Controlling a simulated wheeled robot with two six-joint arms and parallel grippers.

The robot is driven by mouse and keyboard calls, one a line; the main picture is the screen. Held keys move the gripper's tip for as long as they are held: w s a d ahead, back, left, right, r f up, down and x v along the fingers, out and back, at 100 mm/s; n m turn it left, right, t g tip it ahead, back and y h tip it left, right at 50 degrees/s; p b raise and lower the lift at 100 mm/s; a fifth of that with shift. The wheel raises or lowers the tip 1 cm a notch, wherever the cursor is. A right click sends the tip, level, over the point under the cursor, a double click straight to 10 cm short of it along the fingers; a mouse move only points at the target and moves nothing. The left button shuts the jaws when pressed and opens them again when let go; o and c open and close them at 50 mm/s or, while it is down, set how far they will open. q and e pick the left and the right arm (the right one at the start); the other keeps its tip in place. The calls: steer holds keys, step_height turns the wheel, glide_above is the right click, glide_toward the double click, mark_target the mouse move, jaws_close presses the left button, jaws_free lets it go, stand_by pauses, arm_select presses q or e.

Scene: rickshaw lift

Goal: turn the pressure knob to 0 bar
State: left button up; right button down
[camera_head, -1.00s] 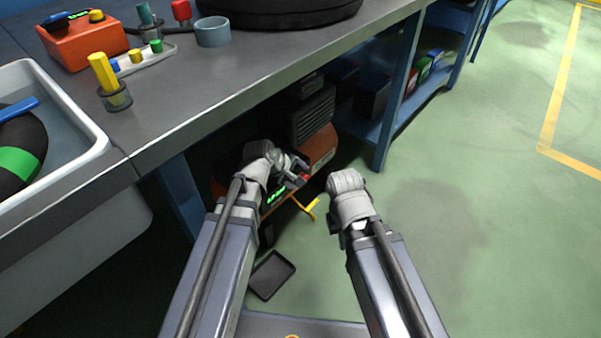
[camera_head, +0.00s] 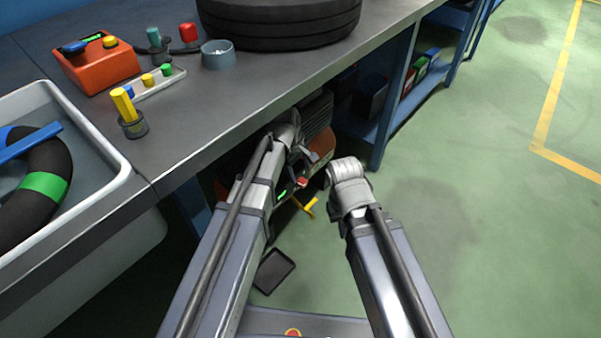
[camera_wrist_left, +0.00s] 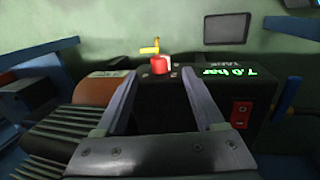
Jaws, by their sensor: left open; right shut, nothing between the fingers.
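The compressor's black control box (camera_wrist_left: 265,85) stands under the workbench, and its green display (camera_wrist_left: 235,74) reads 7.0 bar. A red knob (camera_wrist_left: 160,64) sits on top of the box; it also shows in the head view (camera_head: 302,182). My left gripper (camera_wrist_left: 153,86) is open and empty, its two fingers pointing toward the red knob with the knob seen between and beyond their tips. In the head view my left gripper (camera_head: 298,157) is just above the knob. My right gripper (camera_head: 345,172) is shut and empty, to the right of the compressor; its fingers are mostly hidden.
A yellow handle (camera_head: 309,208) sticks out at the compressor's front. The orange tank (camera_wrist_left: 103,87) and a red switch (camera_wrist_left: 241,114) are close to my left gripper. The bench edge (camera_head: 250,117) overhangs the compressor. A dark tray (camera_head: 273,271) lies on the floor. Floor at right is clear.

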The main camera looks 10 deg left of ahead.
mark_target(303, 180)
arm_select(q)
steer(key=shift+w+d+r+g+y+p, duration=0.2)
steer(key=shift+w+r+g, duration=0.05)
steer(key=shift+w+r, duration=0.15)
steer(key=shift+w+d+r+g+y+p, duration=0.15)
steer(key=shift+w+r+g+y, duration=0.1)
steer(key=shift+w, duration=0.15)
steer(key=shift+r+g+y, duration=0.1)
steer(key=shift+g+y, duration=0.25)
steer(key=shift+g, duration=0.05)
steer(key=shift+s, duration=0.15)
arm_select(e)
steer(key=shift+r, duration=0.9)
arm_select(q)
step_height(303, 180, down, 8)
steer(key=b, duration=0.7)
steer(key=shift+b, duration=0.35)
arm_select(e)
step_height(303, 180, down, 8)
steer(key=shift+r, duration=0.15)
arm_select(q)
steer(key=shift+c, duration=0.3)
jaws_close()
